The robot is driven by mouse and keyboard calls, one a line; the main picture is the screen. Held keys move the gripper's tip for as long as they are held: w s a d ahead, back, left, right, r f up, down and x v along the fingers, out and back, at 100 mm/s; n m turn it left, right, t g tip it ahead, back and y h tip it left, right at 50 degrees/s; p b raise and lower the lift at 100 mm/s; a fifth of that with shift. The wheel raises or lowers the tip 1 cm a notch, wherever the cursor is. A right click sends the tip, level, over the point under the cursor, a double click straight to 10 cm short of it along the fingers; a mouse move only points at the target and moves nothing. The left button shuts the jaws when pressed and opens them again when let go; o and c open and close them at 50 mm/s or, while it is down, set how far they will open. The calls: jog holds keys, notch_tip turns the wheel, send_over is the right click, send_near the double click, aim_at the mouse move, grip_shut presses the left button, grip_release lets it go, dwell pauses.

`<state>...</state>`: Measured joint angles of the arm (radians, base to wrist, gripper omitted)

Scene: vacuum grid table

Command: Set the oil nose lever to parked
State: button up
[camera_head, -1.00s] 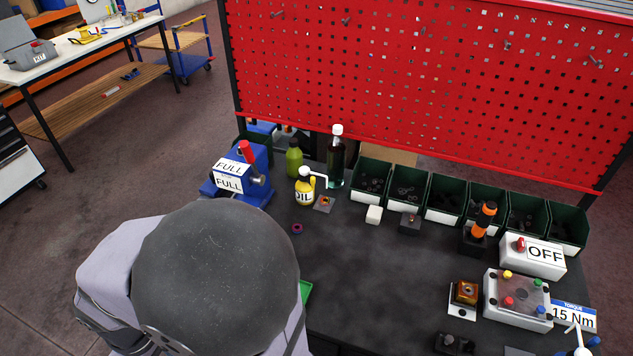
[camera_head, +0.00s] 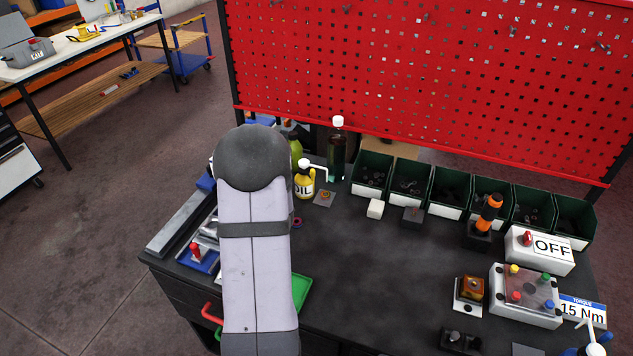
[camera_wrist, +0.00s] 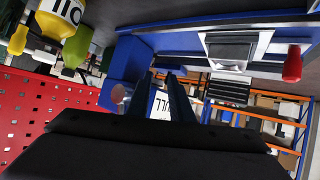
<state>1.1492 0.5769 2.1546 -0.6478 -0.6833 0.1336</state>
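A blue unit (camera_wrist: 125,68) with a white sign reading FULL (camera_wrist: 161,105) is ahead of my fingers in the wrist view. In the head view my arm hides most of it. I cannot clearly make out its red lever now. My gripper (camera_wrist: 159,78) shows as two dark fingers, apart with nothing between them; the sign shows through the gap. It is hidden behind my arm in the head view. The yellow bottle marked OIL (camera_head: 304,184) stands right of my arm with a bent white spout; it also shows in the wrist view (camera_wrist: 52,22).
A green bottle (camera_head: 296,148) and a dark bottle (camera_head: 336,155) stand behind the oil bottle. Green bins (camera_head: 411,182) line the back. A red-knobbed lever (camera_head: 195,251) and grey metal parts lie at the left. The middle of the bench is clear.

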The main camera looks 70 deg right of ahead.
aim_at(314, 174)
jog(key=s+d+m+t+h+b, duration=0.1)
jog(key=s+d+t+h, duration=0.3)
jog(key=s, duration=0.6)
jog(key=s+d+m+h+b, duration=0.15)
jog(key=s+d, duration=0.35)
jog(key=s, duration=0.5)
jog(key=shift+p+x, duration=1.55)
jog(key=shift+x, duration=1.05)
jog(key=shift+p+x, duration=0.3)
jog(key=shift+x, duration=0.75)
jog(key=shift+f, duration=0.2)
grip_shut()
